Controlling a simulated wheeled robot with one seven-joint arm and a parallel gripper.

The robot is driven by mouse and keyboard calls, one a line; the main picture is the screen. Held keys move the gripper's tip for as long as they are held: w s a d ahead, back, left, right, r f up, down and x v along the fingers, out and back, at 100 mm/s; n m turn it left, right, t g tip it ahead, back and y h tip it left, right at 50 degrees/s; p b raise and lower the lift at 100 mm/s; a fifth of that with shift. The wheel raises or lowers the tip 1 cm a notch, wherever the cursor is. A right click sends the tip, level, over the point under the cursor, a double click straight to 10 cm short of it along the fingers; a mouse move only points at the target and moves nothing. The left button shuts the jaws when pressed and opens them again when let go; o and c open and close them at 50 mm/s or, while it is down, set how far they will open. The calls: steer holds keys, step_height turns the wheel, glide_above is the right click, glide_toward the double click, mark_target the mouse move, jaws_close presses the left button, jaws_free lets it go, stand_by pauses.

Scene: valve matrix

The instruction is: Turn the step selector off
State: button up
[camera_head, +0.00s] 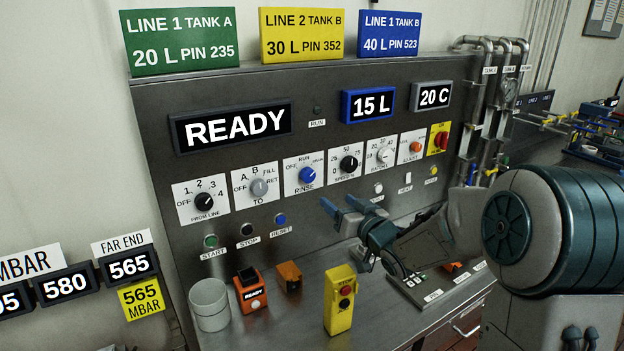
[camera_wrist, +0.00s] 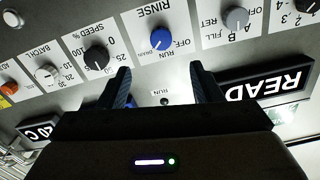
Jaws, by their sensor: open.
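No legible label reads "step". My gripper (camera_head: 343,205) is open and empty, in front of the panel and below the knob row in the head view. In the wrist view, which is upside down, the blue knob lies beyond and between my fingertips (camera_wrist: 161,76), apart from them.
Beside it are the grey TO knob (camera_head: 259,187) and the black SPEED knob (camera_head: 348,163). Push buttons (camera_head: 280,220) line the panel below. A yellow button box (camera_head: 340,300), an orange box (camera_head: 250,290) and a grey cup (camera_head: 209,305) stand on the shelf under my gripper.

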mark_target(309, 178)
steer(key=p+x, duration=0.4)
steer(key=x, duration=0.9)
steer(key=shift+w+a, duration=0.3)
steer(key=c, duration=1)
